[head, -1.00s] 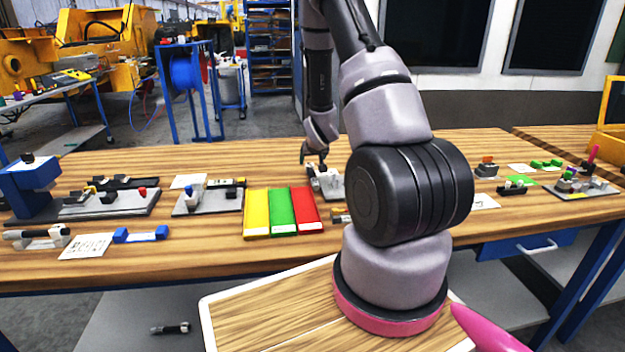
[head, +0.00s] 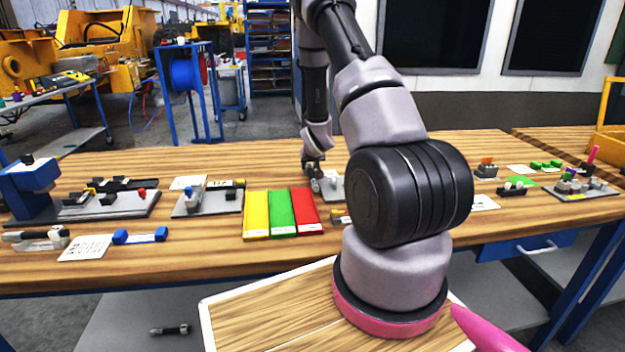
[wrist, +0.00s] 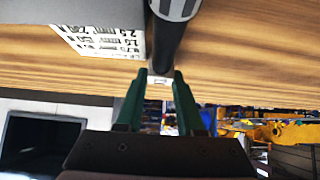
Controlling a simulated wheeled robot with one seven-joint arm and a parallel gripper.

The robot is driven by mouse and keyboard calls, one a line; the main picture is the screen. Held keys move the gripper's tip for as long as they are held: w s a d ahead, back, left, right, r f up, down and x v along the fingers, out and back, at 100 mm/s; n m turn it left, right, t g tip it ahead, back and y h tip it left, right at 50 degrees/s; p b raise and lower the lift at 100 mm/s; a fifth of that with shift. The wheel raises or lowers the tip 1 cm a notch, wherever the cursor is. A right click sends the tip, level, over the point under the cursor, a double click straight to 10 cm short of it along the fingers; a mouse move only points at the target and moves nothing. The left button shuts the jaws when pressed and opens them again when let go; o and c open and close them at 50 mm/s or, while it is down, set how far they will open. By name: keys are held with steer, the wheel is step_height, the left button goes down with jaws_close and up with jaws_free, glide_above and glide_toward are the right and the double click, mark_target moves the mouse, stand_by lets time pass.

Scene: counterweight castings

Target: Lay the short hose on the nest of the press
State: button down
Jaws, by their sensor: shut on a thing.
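My gripper (wrist: 160,88) is shut on a dark tube (wrist: 167,45) with a grey banded end, seen in the wrist view; it looks like the short hose. A small pale piece shows between the fingertips. In the head view my gripper (head: 313,172) is small, over the table behind my arm, beside a grey plate (head: 333,187). Whether the tube touches anything there I cannot tell. A blue upright fixture (head: 30,187) at the far left looks like the press; a grey plate (head: 105,205) with small parts lies beside it. Its nest is not clear.
Yellow, green (head: 282,213) and red trays stand left of my arm. Another grey plate with parts (head: 210,202) lies left of them. A blue-ended part (head: 140,236) and a white card (head: 86,248) lie near the front edge. More fixtures (head: 582,187) stand at the right. My arm hides the middle.

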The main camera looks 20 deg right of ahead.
step_height(320, 180, up, 9)
steer(key=shift+a+f, duration=0.1)
steer(key=s+a+r+n+y, duration=0.1)
steer(key=s+a+n, duration=0.15)
steer(key=a, duration=0.45)
steer(key=s+a+n+y, duration=0.1)
steer(key=s+a, duration=0.3)
steer(key=a, duration=0.2)
steer(key=s+f, duration=0.3)
steer(key=s+a+f, duration=0.1)
steer(key=s+f, duration=0.2)
steer(key=shift+a+f, duration=0.1)
steer(key=shift+f, duration=0.05)
steer(key=shift+w, duration=0.1)
